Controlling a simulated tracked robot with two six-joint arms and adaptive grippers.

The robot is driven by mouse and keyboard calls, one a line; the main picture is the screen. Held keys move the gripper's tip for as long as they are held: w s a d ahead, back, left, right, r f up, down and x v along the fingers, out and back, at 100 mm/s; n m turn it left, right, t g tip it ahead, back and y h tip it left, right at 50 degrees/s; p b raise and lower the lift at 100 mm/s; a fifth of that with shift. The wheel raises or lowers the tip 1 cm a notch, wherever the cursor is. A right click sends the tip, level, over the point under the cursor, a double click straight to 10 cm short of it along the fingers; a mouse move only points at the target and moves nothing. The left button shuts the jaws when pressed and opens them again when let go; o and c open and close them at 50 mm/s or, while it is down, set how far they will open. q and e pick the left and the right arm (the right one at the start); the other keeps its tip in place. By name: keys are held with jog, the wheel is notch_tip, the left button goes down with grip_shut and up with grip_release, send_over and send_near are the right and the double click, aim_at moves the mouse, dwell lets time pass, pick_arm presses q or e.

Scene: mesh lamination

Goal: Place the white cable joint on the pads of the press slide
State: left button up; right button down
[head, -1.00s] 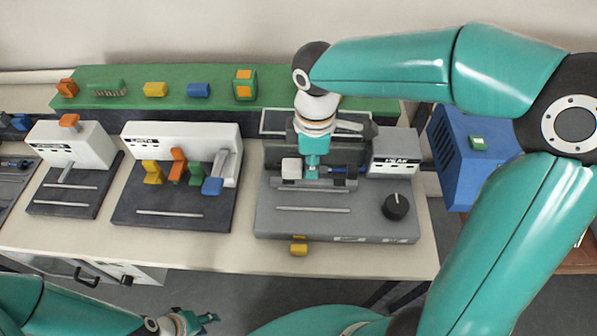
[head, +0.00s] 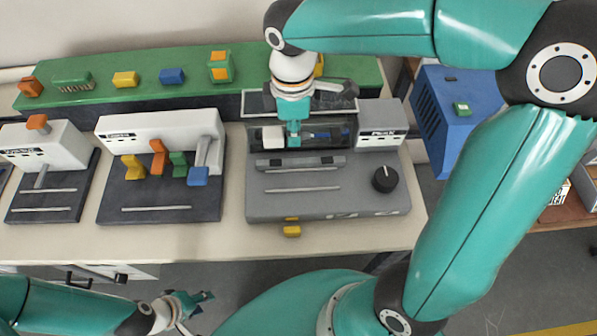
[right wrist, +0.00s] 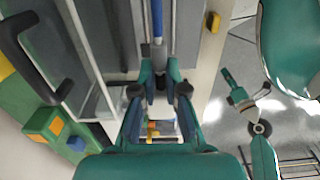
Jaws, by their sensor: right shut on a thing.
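My right gripper (head: 294,139) points down in front of the opening of the grey press (head: 330,205) and is shut on the cable joint. The joint's white block (head: 273,138) shows left of the fingers, and a blue length (head: 326,135) shows to the right. In the right wrist view the blue length (right wrist: 157,20) runs up from the fingers (right wrist: 160,88); the joint's middle is hidden. The dark slide bar (head: 300,162) with pads lies just nearer the camera than the joint. Height between them is unclear. My left gripper (head: 190,303) appears open and empty, off the table's front edge.
A dial (head: 385,179) sits on the press's right side. Two white-topped machines (head: 160,135) (head: 45,145) stand to the left. A green shelf (head: 200,70) with small coloured parts runs behind. A yellow block (head: 291,230) is at the press's front edge.

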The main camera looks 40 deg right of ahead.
aim_at(295, 181)
notch_tip(295, 181, down, 16)
dwell(0.5)
jog(key=shift+f, duration=0.25)
jog(key=c, duration=1.2)
grip_release()
jog(key=shift+r, duration=0.1)
jog(key=r, duration=1.7)
jog(key=shift+s+d+b, duration=0.15)
jog(key=shift+d+b, duration=0.2)
